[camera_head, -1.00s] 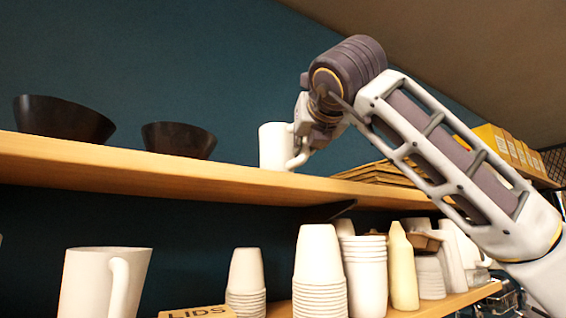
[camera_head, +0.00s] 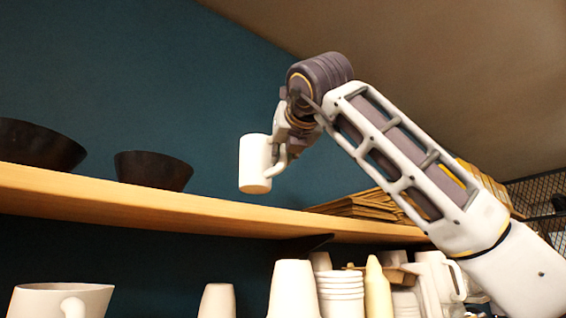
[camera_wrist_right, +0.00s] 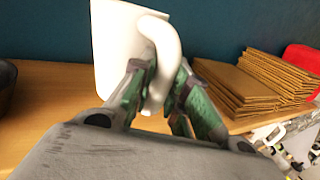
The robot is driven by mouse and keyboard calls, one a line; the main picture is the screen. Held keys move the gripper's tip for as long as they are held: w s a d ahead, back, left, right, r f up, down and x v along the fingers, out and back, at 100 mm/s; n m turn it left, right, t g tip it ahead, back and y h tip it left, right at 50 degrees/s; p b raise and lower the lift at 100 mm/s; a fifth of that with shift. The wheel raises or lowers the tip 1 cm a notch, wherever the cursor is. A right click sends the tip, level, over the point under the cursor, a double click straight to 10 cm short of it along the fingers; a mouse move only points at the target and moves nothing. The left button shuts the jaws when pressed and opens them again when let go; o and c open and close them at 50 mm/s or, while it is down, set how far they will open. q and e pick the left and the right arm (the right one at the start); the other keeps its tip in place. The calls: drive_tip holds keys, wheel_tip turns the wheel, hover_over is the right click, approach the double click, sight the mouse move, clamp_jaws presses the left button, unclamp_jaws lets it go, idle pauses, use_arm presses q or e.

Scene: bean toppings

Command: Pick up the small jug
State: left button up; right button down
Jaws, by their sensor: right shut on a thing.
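The small white jug (camera_head: 254,164) hangs in the air above the upper wooden shelf, tilted slightly, with its handle toward the right. My right gripper (camera_head: 279,152) is shut on the jug's handle. In the right wrist view the jug (camera_wrist_right: 116,48) is at the upper left, and the green-padded fingers of the gripper (camera_wrist_right: 158,92) stand on both sides of its curved handle. A larger white jug (camera_head: 40,300) shows on the lower level at the bottom left. My left gripper is not in view.
Two dark bowls (camera_head: 152,170) stand on the upper shelf (camera_head: 130,205) to the left. Flat cardboard (camera_head: 362,205) is stacked to the right, also seen in the right wrist view (camera_wrist_right: 250,85). Stacked white cups (camera_head: 293,290) and a pale bottle (camera_head: 377,288) stand below.

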drive_tip(key=shift+r+p, duration=0.35)
drive_tip(key=shift+r, duration=1.8)
drive_tip(key=shift+d, duration=0.1)
